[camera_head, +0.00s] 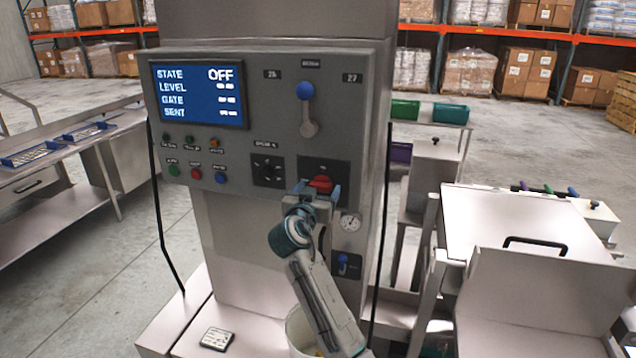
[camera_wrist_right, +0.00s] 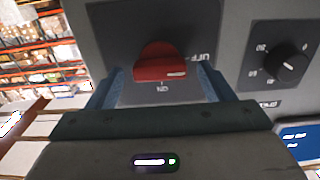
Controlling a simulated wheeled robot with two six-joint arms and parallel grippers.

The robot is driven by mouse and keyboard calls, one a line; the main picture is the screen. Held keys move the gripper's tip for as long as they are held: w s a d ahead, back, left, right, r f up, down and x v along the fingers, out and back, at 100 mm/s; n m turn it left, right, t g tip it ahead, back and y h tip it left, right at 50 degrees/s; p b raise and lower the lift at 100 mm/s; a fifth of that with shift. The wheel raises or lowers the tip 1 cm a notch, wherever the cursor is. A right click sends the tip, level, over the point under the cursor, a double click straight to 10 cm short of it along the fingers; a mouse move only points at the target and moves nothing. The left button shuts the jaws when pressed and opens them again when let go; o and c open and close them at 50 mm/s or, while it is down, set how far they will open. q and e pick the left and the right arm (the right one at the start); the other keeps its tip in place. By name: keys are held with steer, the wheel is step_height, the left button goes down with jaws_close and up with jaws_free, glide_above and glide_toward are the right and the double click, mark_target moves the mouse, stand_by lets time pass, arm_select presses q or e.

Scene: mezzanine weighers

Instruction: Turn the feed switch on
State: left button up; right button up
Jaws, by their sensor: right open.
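The feed switch appears to be the red rotary knob (camera_head: 321,183) on a black plate (camera_head: 332,167), low on the right of the grey panel. In the right wrist view the red knob (camera_wrist_right: 160,64) shows upside down with OFF and ON labels; its white mark points toward the OFF side. My right gripper (camera_head: 317,190) is open in front of the knob. In the wrist view its blue fingers (camera_wrist_right: 160,82) stand on either side of the knob, with gaps showing. The display (camera_head: 199,94) reads STATE OFF. My left gripper is not in view.
A black dial (camera_head: 268,171) sits left of the red knob. A blue-knobbed lever (camera_head: 307,108) is above it. A gauge (camera_head: 349,223) and a small blue switch (camera_head: 343,264) are below. Green, red and blue buttons (camera_head: 196,174) sit further left. A white bucket (camera_head: 301,330) stands below.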

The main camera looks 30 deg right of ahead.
steer(key=shift+w+d, duration=0.2)
steer(key=shift+d, duration=0.1)
